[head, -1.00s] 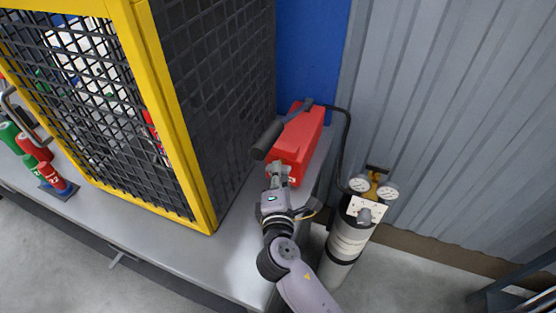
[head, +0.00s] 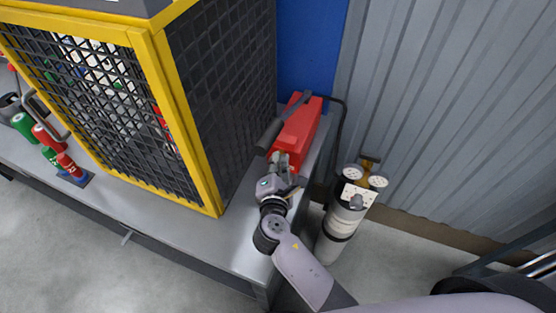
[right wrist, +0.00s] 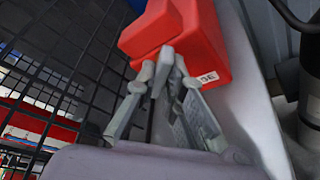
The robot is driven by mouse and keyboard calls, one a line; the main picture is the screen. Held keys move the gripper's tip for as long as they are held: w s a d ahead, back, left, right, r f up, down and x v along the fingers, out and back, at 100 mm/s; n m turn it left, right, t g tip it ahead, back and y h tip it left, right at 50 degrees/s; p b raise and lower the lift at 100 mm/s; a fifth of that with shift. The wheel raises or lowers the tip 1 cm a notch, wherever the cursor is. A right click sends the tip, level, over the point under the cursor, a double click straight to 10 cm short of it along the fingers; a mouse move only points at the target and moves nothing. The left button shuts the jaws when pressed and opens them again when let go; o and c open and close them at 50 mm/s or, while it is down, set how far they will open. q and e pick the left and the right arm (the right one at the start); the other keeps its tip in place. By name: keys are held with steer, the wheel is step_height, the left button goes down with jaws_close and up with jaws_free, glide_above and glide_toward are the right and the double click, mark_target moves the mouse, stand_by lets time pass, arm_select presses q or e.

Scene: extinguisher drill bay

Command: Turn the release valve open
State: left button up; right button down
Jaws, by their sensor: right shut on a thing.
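The red pump box (head: 298,130) stands on the grey bench near the blue wall panel, with a long black handle (head: 270,134) along its left side. My right gripper (head: 281,160) is at the near end of the box. In the right wrist view its fingers (right wrist: 172,64) are close together just below the red box (right wrist: 178,32), shut on a small grey part that I take for the release valve. The fingers hide most of it. A white label (right wrist: 207,78) ending in "SE" is beside the fingers. My left gripper is not in view.
A yellow-framed mesh cage (head: 186,130) stands close on the left. A cylinder with gauges (head: 345,215) stands on the floor to the right, with a black hose behind the box. Red and green bottles (head: 52,150) are at the far left. The front bench top is clear.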

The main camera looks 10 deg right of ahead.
steer(key=c, duration=1.7)
jaws_free()
steer(key=v, duration=1.2)
steer(key=shift+f, duration=0.1)
